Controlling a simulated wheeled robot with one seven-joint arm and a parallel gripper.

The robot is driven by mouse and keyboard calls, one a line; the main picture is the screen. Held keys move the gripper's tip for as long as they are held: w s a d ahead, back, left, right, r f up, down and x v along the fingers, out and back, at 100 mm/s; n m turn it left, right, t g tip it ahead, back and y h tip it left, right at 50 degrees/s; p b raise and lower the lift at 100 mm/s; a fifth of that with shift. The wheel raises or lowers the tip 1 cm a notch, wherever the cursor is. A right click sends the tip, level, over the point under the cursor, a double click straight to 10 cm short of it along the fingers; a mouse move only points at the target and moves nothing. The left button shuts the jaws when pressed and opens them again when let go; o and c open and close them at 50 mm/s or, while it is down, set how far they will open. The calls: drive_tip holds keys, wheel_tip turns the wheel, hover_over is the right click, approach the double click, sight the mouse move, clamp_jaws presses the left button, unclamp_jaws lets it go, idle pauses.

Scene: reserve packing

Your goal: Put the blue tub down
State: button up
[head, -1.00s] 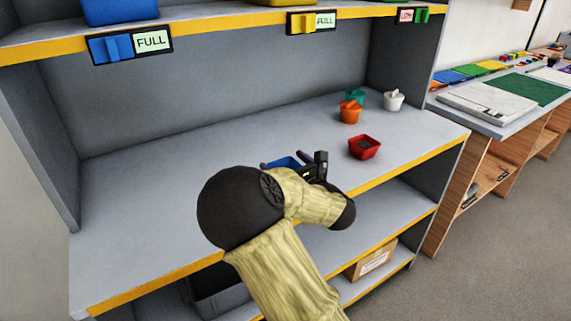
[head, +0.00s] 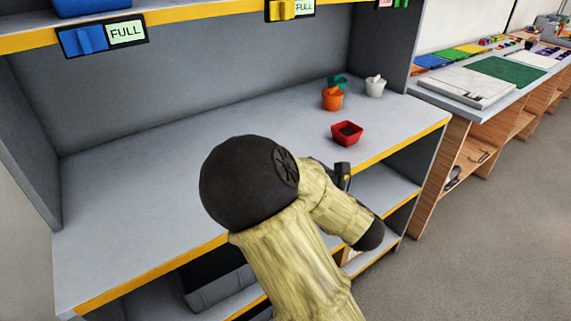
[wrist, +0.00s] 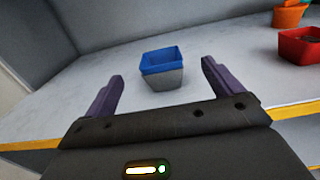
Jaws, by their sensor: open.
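The blue tub (wrist: 162,66) shows in the wrist view, blue at the rim and grey below. It stands upright on the grey shelf board (wrist: 225,85), beyond my fingertips and apart from them. My gripper (wrist: 160,80) is open and empty, its two purple fingers spread with the tub seen between and past them. In the head view my arm hides the tub and most of my gripper (head: 343,175).
A red tub (head: 347,133) stands to the right on the same board. The board's left half is clear. A yellow edge (head: 150,271) runs along its front.

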drive_tip(key=shift+s, duration=0.3)
drive_tip(key=shift+d, duration=0.1)
drive_tip(key=shift+s+d, duration=0.1)
